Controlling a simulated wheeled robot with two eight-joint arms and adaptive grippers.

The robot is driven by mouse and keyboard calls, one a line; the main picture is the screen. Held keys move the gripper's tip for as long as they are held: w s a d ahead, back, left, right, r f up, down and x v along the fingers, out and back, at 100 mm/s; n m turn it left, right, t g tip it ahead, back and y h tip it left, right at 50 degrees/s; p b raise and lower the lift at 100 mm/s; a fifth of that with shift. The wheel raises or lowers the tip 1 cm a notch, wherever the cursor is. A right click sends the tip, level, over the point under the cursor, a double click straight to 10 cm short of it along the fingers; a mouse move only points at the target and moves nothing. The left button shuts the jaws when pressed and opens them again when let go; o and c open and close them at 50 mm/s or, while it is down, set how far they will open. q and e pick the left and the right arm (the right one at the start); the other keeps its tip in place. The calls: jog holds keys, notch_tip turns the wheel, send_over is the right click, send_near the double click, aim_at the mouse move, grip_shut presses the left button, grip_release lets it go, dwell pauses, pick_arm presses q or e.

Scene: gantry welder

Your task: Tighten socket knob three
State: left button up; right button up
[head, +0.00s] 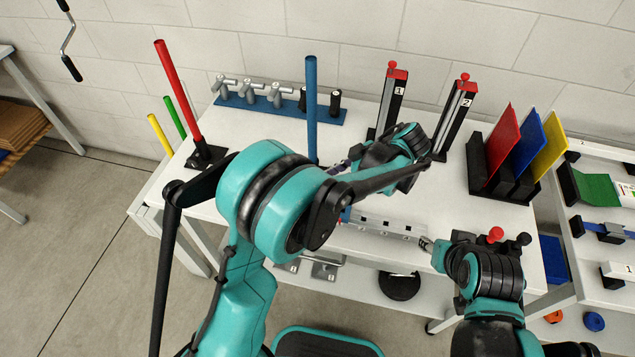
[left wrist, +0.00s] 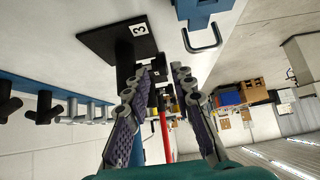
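The blue pole (head: 311,110) stands upright on the bench; my left arm hides its foot in the head view. In the left wrist view, a black socket base marked 3 (left wrist: 112,42) lies just ahead of my left gripper (left wrist: 160,76), with the blue pole (left wrist: 138,150) rising from it. The gripper's two purple-padded fingers are apart, near the socket. A dark part shows between them, but I cannot tell if it is the knob or if they touch it. In the head view my left gripper (head: 341,166) points left toward the pole's foot. My right gripper (head: 426,243) is by a grey rail; its fingers are unclear.
The red pole (head: 177,88) stands in a black socket at the left. A blue strip (head: 262,112) with several grey and black handles lies behind. Clamps 1 (head: 393,98) and 2 (head: 455,115) and coloured plates (head: 503,137) stand at the right. The grey rail (head: 375,224) lies in front.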

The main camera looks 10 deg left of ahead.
pick_arm(q)
jog(key=v, duration=0.5)
jog(key=shift+d+r, duration=0.1)
jog(key=shift+d, duration=0.05)
jog(key=s+a+r+m+t+h, duration=0.1)
jog(key=s+a+r+m+h, duration=0.3)
jog(key=a+m, duration=0.35)
jog(key=s+a+f+m+t+h, duration=0.1)
jog(key=s+a+m+t+h, duration=0.1)
jog(key=s+m, duration=0.3)
jog(key=s+a+f+m+t+h, duration=0.1)
jog(key=s+a+m+t+h, duration=0.1)
jog(key=s+m, duration=0.3)
jog(key=shift+s+a+f+t+h, duration=0.3)
jog(key=shift+s+a+t, duration=0.5)
jog(key=shift+s, duration=0.45)
jog(key=shift+d, duration=0.1)
